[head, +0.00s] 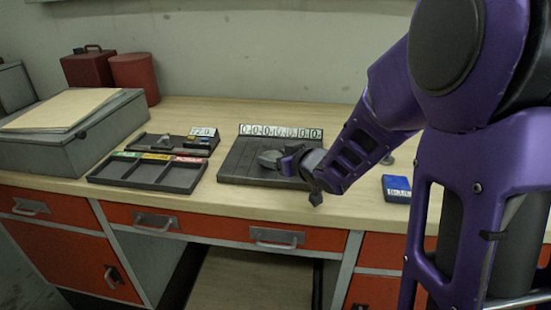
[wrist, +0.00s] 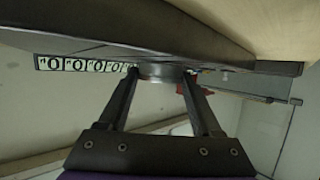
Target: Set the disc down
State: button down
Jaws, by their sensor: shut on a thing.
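The disc (head: 268,159) is a small grey round piece over the dark ribbed board (head: 235,168) in the middle of the bench. In the wrist view the disc (wrist: 160,71) shows edge-on between the two fingertips, close against the dark board's surface. I cannot tell whether it touches the board. My gripper (head: 287,161) reaches in from the right, low over the board, and is shut on the disc. It also shows in the wrist view (wrist: 160,78), with one finger on each side of the disc. The gripper partly hides the disc in the head view.
A row of white number plates (head: 281,132) stands along the board's back edge. Left of it are a compartment tray (head: 150,184) with coloured labels and a dark tray (head: 160,139) holding small parts. A blue box (head: 396,188) lies to the right. Bare wood (head: 220,113) runs behind.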

jog(key=shift+f, duration=0.1)
jog(key=shift+c, duration=0.3)
grip_release()
jog(key=shift+r, duration=0.2)
jog(key=p+v, duration=0.3)
jog(key=v, duration=0.7)
jog(key=shift+s+d+r, duration=0.1)
jog(key=shift+s+d, duration=0.1)
jog(key=shift+s, duration=0.15)
jog(key=shift+s+d+r, duration=0.1)
jog(key=shift+s+d, duration=0.2)
jog(key=shift+s, duration=0.25)
